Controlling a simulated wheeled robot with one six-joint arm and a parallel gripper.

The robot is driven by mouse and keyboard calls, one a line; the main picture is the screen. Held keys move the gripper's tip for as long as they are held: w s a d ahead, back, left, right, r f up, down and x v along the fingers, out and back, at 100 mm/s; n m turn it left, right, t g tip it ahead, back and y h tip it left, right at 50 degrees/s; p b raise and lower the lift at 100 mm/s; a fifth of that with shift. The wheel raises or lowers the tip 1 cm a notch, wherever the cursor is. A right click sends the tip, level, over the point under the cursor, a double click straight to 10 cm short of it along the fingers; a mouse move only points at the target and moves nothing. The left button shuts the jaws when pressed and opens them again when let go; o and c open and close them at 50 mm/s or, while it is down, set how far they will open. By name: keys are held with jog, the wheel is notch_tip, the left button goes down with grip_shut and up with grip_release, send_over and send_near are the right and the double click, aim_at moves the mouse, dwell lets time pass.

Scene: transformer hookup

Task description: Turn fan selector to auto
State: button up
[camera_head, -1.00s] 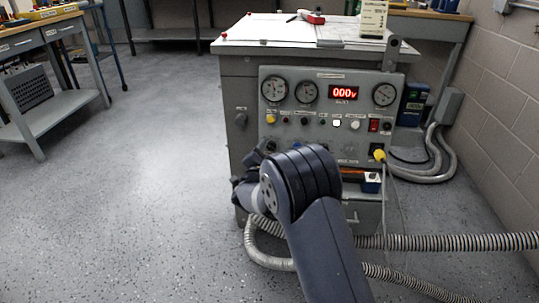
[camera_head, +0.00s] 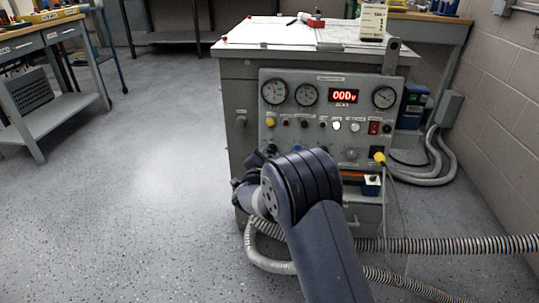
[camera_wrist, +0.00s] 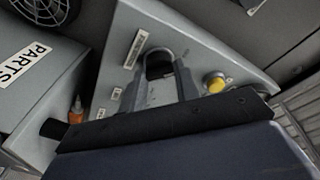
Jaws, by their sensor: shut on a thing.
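In the wrist view my gripper (camera_wrist: 160,76) has its two grey fingers closed around a small dark knob (camera_wrist: 158,66) on a grey panel face (camera_wrist: 196,52). Labels beside the knob are too small to read, so I cannot tell its setting or confirm that it is the fan selector. A yellow round control (camera_wrist: 215,83) sits right of the fingers, apart from them. The red display (camera_head: 344,96) reads 000v.
Ribbed hoses (camera_head: 450,243) run along the floor right of my arm. A workbench (camera_head: 62,105) stands at the left. The floor (camera_head: 120,200) between is clear. In the wrist view a PARTS box (camera_wrist: 35,70) is close at left.

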jog(key=m+g+b, duration=0.1)
jog(key=m, duration=0.3)
jog(key=shift+m+h, duration=0.3)
jog(key=shift+m, duration=0.1)
jog(key=m+g, duration=0.1)
jog(key=m, duration=0.3)
jog(key=shift+r, duration=0.15)
jog(key=shift+m, duration=0.4)
jog(key=o, duration=1)
jog(key=shift+c, duration=0.2)
